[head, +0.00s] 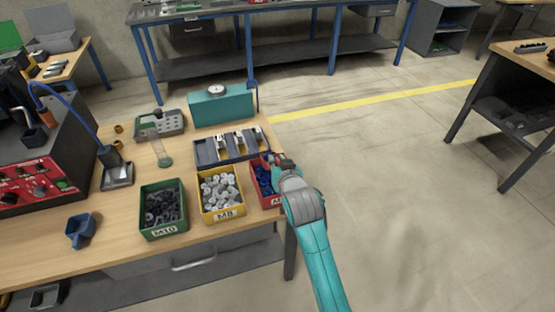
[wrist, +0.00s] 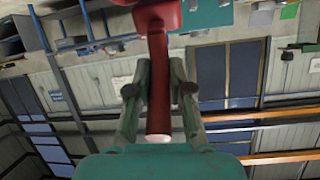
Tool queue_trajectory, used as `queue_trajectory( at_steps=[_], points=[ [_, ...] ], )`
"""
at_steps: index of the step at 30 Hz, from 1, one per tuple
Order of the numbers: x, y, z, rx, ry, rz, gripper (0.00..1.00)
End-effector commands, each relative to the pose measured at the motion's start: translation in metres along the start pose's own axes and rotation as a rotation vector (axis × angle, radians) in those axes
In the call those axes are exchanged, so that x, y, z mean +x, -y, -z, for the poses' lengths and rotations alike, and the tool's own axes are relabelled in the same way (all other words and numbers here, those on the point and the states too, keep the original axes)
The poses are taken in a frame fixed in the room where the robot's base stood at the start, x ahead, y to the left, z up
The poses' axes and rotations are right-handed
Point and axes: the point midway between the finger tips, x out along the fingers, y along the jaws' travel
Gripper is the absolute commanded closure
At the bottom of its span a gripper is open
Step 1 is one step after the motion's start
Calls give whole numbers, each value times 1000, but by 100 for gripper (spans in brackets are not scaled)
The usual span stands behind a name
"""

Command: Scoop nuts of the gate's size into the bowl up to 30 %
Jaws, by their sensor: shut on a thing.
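My gripper (head: 281,163) is at the right end of the bench, beside and partly over the red bin (head: 258,189), which holds blue pieces. In the wrist view my gripper (wrist: 158,88) is shut on the dark red handle (wrist: 158,60) of a tool whose wider red head is cut off at the top edge. The yellow bin (head: 217,216) marked M8 holds pale grey nuts. The green bin (head: 163,232) marked M10 holds dark nuts. The red bin's label is mostly hidden by my arm. I cannot make out the feeder bowl or the gate.
A blue scoop-like cup (head: 80,230) lies at the front left. A divided tray (head: 232,147) and a teal box with a dial (head: 220,104) stand behind the bins. A machine with a red panel (head: 38,184) is at the left. Floor to the right is clear.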

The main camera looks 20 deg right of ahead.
Motion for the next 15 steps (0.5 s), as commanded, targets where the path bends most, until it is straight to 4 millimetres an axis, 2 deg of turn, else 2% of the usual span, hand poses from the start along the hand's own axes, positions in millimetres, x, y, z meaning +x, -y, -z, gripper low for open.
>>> queue_trajectory(
  at_steps=[15],
  points=[
    [19,-7,-52,0,0,0,100]
  ],
)
